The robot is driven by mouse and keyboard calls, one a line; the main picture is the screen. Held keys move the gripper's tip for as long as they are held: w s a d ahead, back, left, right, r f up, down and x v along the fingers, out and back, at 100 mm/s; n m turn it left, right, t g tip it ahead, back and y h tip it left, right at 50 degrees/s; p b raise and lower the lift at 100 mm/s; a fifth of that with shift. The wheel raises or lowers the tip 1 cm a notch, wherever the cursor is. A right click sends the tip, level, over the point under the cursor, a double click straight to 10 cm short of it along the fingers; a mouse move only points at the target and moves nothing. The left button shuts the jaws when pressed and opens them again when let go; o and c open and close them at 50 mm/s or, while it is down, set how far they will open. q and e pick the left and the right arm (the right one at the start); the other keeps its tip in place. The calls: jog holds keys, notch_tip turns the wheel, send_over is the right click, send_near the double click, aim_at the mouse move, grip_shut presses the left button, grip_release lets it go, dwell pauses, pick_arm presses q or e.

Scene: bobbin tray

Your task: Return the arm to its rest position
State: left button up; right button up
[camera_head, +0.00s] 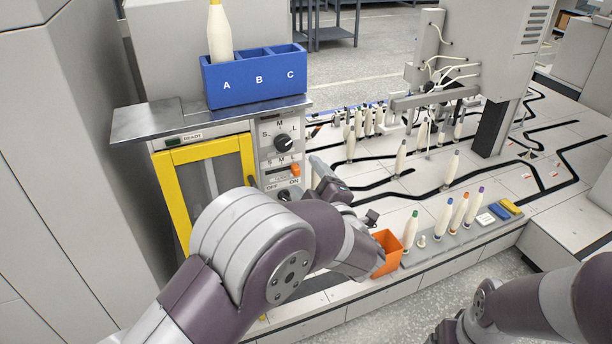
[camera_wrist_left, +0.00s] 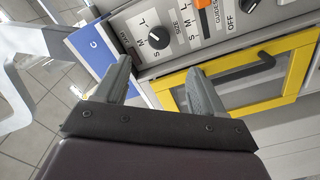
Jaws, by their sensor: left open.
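My left gripper (camera_head: 322,172) is in front of the machine's control panel, its arm reaching in from the lower left. In the left wrist view the left gripper (camera_wrist_left: 160,72) has its two grey fingers spread with nothing between them. The fingers appear apart from the panel, though the exact gap is hard to tell. Part of my right arm shows at the lower right; its gripper is out of view.
A yellow-framed door (camera_head: 172,205) is left of the panel. A blue A/B/C box (camera_head: 230,91) holding a white bobbin (camera_head: 219,38) stands on the metal shelf (camera_head: 143,121). An orange bin (camera_head: 392,252) and several colour-tipped bobbins (camera_head: 442,220) line the front ledge.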

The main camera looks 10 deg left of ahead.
pick_arm(q)
jog(key=s+d+f+m+g+h+p, duration=0.2)
jog(key=s+d+f+m+g+h, duration=0.25)
jog(key=d+f+m+h, duration=0.7)
jog(key=s+a+r+m+g+p, duration=0.1)
jog(key=s+a+m+g+p, duration=0.1)
jog(key=s+a+m+g, duration=0.35)
jog(key=s+a+m+g+p, duration=0.2)
jog(key=s+a, duration=0.1)
jog(key=s, duration=0.5)
jog(key=s+a+r+g+y+p, duration=0.1)
jog(key=s+a+r+p, duration=0.2)
jog(key=s+a+r, duration=0.3)
jog(key=a, duration=0.4)
jog(key=shift+s+n+g+p, duration=0.2)
jog(key=shift+n+g+p, duration=0.1)
jog(key=shift+p, duration=0.05)
jog(key=shift+y, duration=0.25)
